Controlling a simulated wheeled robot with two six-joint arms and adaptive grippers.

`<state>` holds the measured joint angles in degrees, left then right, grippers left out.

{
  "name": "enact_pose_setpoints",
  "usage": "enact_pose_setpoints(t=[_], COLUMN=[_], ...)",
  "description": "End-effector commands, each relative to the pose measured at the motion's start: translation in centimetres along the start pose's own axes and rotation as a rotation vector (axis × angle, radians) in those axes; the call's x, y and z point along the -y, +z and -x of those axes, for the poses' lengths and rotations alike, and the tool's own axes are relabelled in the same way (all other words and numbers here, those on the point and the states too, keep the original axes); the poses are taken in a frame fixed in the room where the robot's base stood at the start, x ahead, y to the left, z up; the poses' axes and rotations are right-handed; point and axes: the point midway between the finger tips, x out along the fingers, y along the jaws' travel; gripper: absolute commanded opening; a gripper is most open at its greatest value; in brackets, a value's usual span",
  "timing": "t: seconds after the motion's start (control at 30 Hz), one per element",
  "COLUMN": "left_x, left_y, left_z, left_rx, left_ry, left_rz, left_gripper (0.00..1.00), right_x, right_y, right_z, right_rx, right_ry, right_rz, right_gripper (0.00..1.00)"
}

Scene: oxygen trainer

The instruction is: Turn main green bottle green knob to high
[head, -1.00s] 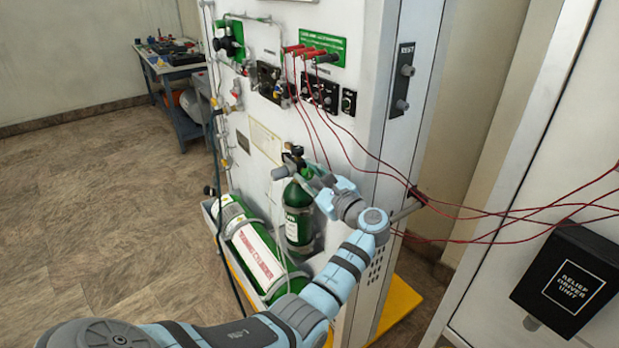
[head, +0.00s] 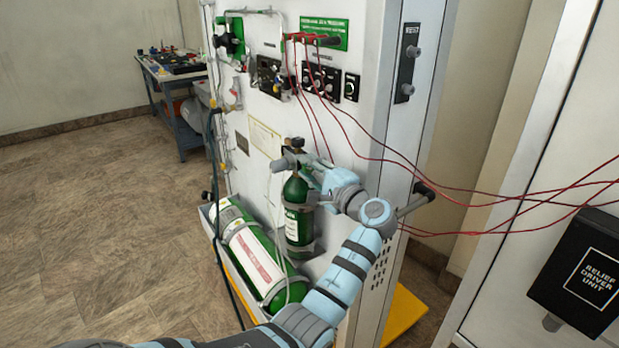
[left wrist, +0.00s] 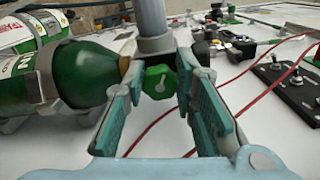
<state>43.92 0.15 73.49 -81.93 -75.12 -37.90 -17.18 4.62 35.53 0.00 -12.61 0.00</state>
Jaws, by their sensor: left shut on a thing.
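The upright green bottle (head: 297,222) is strapped to the side of the white trainer panel. In the left wrist view its rounded green shoulder (left wrist: 95,75) is at the left. The green knob (left wrist: 160,82), with a pale pointer mark on its face, is at the bottle's top beside a grey vertical post. My left gripper (left wrist: 162,90) has its teal-padded fingers on both sides of the knob and is shut on it. In the head view my left gripper (head: 291,161) is at the bottle's neck and hides the knob. My right gripper is not in view.
A larger green cylinder (head: 262,262) lies in a tray beside the bottle. Red cables (head: 420,178) run from the panel across to the right. A black relief driver unit (head: 590,275) is at the right. The floor at left is open.

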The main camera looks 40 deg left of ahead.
Motion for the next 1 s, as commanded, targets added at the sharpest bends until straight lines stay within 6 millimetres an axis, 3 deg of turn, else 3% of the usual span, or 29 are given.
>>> enact_pose_setpoints(t=[0.1,0.4,1.0], left_x=[-0.6,-0.5,-0.2], left_y=[-0.1,-0.1,-0.1], left_z=[0.0,0.0,0.0], left_rx=[-0.001,0.000,-0.001], left_ry=[0.002,0.001,0.001], left_rz=[0.103,0.319,0.443], left_gripper=[0.00,0.00,0.00], right_x=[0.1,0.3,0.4], right_y=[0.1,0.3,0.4], right_z=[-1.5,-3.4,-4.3], right_rx=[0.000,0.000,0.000], right_ry=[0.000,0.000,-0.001], right_rz=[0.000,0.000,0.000], right_gripper=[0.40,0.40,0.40])
